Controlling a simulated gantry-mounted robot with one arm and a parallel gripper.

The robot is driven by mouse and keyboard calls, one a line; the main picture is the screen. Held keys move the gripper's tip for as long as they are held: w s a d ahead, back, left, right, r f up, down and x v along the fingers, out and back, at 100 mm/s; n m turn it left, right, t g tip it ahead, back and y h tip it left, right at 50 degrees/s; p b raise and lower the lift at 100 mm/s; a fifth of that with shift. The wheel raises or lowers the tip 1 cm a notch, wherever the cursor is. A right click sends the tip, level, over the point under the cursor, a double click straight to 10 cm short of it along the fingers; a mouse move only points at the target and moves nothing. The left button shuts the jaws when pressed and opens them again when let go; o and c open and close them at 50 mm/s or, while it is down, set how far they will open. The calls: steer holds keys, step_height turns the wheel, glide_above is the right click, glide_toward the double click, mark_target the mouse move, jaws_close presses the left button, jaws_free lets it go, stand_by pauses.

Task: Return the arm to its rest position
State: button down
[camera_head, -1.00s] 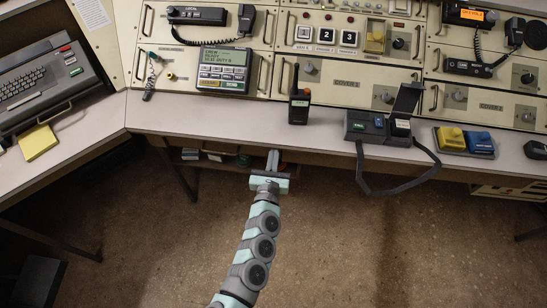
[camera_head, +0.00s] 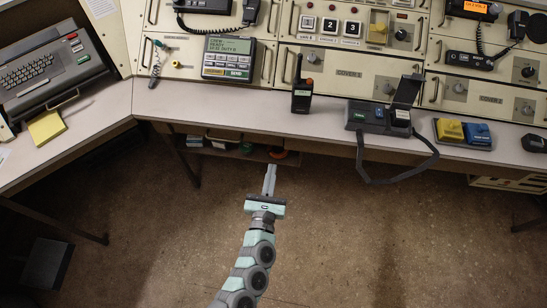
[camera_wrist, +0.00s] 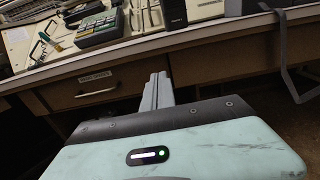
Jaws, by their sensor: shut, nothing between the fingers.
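My gripper (camera_head: 269,180) is in front of the dispatch console, over the open floor and short of the desk's front edge. Its two narrow fingers are together with nothing between them. In the wrist view the shut fingers (camera_wrist: 158,90) point toward the desk front, with the drawer (camera_wrist: 95,88) to their left. My arm reaches up from the bottom middle of the head view.
The desk top (camera_head: 250,103) holds a handheld radio (camera_head: 302,92), a charger unit (camera_head: 378,117) with a cable loop hanging over the edge, and a yellow and blue button box (camera_head: 463,132). A keyboard terminal (camera_head: 45,70) stands left. The floor (camera_head: 340,230) around my gripper is clear.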

steer(key=shift+s+a, duration=0.2)
steer(key=shift+s, duration=0.9)
